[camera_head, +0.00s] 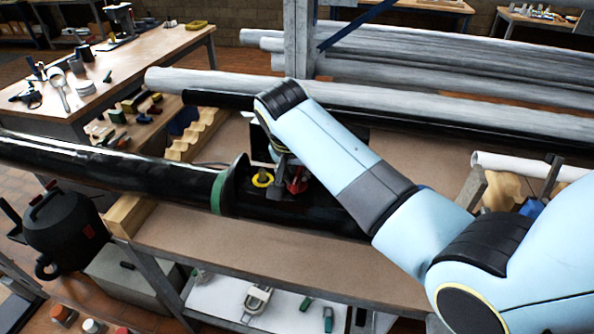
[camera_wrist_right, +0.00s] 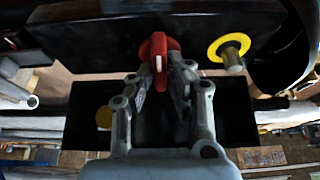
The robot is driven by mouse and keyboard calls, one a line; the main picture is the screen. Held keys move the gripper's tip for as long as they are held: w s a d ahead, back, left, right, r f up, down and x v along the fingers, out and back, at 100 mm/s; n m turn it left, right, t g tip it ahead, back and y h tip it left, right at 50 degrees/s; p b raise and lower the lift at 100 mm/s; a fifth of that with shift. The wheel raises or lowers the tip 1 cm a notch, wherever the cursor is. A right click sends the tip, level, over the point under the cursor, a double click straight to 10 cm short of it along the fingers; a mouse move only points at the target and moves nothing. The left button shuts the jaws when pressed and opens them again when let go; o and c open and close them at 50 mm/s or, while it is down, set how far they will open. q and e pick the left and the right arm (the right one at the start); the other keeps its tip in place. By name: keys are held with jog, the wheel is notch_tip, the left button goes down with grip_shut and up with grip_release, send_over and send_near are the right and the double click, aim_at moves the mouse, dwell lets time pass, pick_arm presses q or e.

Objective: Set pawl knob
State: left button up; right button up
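The red pawl knob (camera_wrist_right: 158,48) sits on the face of a black block, which also shows in the head view (camera_head: 325,207). My right gripper (camera_wrist_right: 160,68) is at the knob. Its two fingers lean inward and close on the knob's red grip from both sides. In the head view the knob (camera_head: 298,187) is partly covered by my right gripper (camera_head: 288,178). A yellow ring (camera_wrist_right: 229,48) around a metal pin sits beside the knob; it also shows in the head view (camera_head: 262,179). My left gripper is in neither view.
A long black mast tube (camera_head: 100,170) with a green band (camera_head: 217,192) lies across the workbench (camera_head: 250,250). Grey pipes (camera_head: 400,92) lie behind it. A wooden cradle (camera_head: 195,135) stands at the back left. The bench front is clear.

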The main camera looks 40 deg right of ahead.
grip_shut()
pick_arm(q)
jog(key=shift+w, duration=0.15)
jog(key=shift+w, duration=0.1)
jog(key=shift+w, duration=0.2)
pick_arm(e)
jog(key=shift+n, duration=0.5)
jog(key=n+t+y, duration=0.1)
jog(key=n, duration=0.3)
jog(key=shift+d, duration=0.15)
jog(key=n+y, duration=0.1)
jog(key=n, duration=0.2)
jog(key=shift+n+t+y, duration=0.3)
jog(key=shift+y, duration=0.1)
jog(key=n+y, duration=0.1)
jog(key=n, duration=0.1)
jog(key=n+y, duration=0.1)
jog(key=n, duration=0.2)
jog(key=shift+d, duration=0.15)
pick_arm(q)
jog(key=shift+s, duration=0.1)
pick_arm(e)
jog(key=shift+n+g+y, duration=0.5)
jog(key=shift+n+y, duration=0.2)
jog(key=shift+n, duration=1.4)
